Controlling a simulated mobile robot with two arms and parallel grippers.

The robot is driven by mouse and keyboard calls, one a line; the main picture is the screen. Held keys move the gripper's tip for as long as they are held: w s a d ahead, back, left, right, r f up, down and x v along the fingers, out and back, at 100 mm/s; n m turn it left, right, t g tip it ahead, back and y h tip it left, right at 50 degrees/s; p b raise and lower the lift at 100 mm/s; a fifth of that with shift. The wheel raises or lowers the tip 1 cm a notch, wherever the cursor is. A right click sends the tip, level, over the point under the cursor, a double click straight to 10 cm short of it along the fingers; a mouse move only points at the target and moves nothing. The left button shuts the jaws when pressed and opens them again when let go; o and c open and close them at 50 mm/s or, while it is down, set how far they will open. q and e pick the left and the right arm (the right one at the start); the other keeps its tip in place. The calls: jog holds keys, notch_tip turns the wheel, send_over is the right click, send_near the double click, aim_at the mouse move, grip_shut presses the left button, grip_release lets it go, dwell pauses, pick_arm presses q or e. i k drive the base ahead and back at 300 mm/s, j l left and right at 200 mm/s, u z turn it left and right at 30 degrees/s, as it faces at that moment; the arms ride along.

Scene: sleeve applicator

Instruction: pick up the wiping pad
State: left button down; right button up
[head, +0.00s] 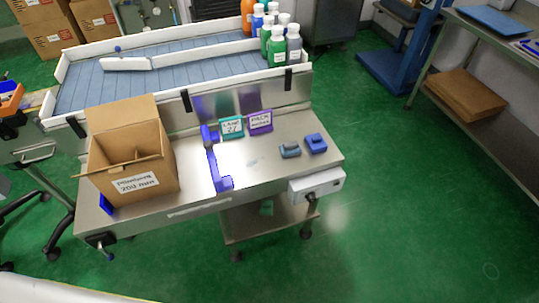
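Two small pieces lie on the steel tabletop (262,172) near its right end. One is a grey-blue curved piece (289,151); the other is a darker blue block (315,143) with a raised part on top, just to its right. They appear close together but apart. One of them may be the wiping pad; at this size I cannot tell which. Nothing covers either piece. Neither of my grippers is in the head view.
A cardboard box (130,165) with raised flaps stands at the table's left. A blue upright fixture (212,160) and teal (232,127) and purple (260,122) labelled holders are mid-table. A conveyor (160,75) with several bottles (277,47) runs behind. Green floor is clear at right.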

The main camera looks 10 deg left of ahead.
aim_at(292, 148)
jog(key=j+z, duration=0.25)
jog(key=z, duration=0.2)
jog(key=k+j+z, duration=0.15)
jog(key=z, duration=0.35)
jog(key=k+j+z, duration=0.15)
jog(key=z, duration=0.3)
